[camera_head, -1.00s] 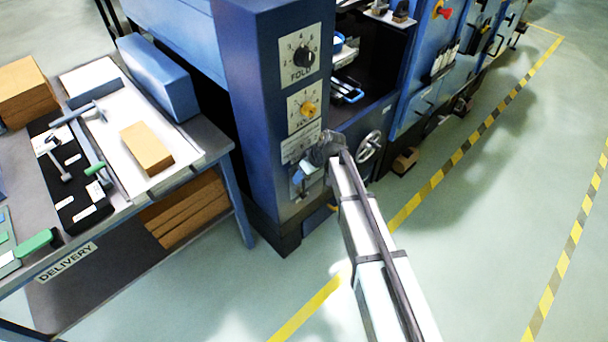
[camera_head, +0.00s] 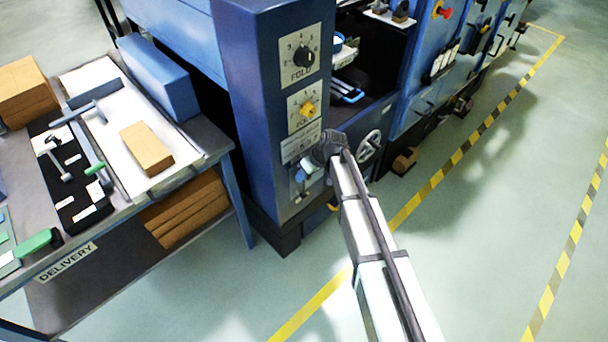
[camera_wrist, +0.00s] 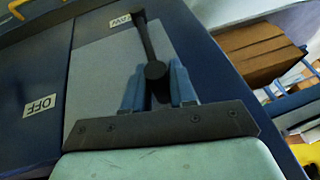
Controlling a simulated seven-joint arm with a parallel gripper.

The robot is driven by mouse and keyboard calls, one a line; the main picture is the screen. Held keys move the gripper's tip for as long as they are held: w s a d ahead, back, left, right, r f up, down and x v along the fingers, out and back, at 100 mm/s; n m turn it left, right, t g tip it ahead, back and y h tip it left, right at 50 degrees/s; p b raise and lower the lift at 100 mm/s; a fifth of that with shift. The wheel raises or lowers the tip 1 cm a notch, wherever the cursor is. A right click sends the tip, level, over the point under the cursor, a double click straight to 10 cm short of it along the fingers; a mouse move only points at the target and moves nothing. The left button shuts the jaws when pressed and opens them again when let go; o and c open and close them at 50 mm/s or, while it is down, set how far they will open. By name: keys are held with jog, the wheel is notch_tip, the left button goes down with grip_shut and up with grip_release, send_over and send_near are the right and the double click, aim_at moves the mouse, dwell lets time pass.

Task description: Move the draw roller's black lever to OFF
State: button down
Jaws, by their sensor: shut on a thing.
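The black lever (camera_wrist: 147,45) shows in the wrist view on a grey plate on the blue machine face. Its pivot end is at the top and its round knob end is nearest to me. The blue fingers of my gripper (camera_wrist: 157,88) are shut on the knob end, one on each side. An OFF label (camera_wrist: 40,105) lies left of the lever, apart from it. A second label near the pivot is partly hidden behind the lever.
Two dials, the black one (camera_head: 303,56) and the yellow one (camera_head: 307,109), sit above on the column. A handwheel (camera_head: 369,146) is just right of my wrist. The delivery table (camera_head: 215,140) with tools and a kraft block stands left. The floor in front is clear.

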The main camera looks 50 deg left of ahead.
jog(key=w+f+m+g, duration=0.1)
jog(key=w+f+g, duration=0.4)
jog(key=w+f, duration=0.4)
jog(key=shift+w+g, duration=0.3)
jog(key=shift+w, duration=1.1)
jog(key=shift+f, duration=0.1)
jog(key=c, duration=1)
grip_release()
jog(key=shift+c, duration=0.2)
jog(key=shift+o, duration=0.3)
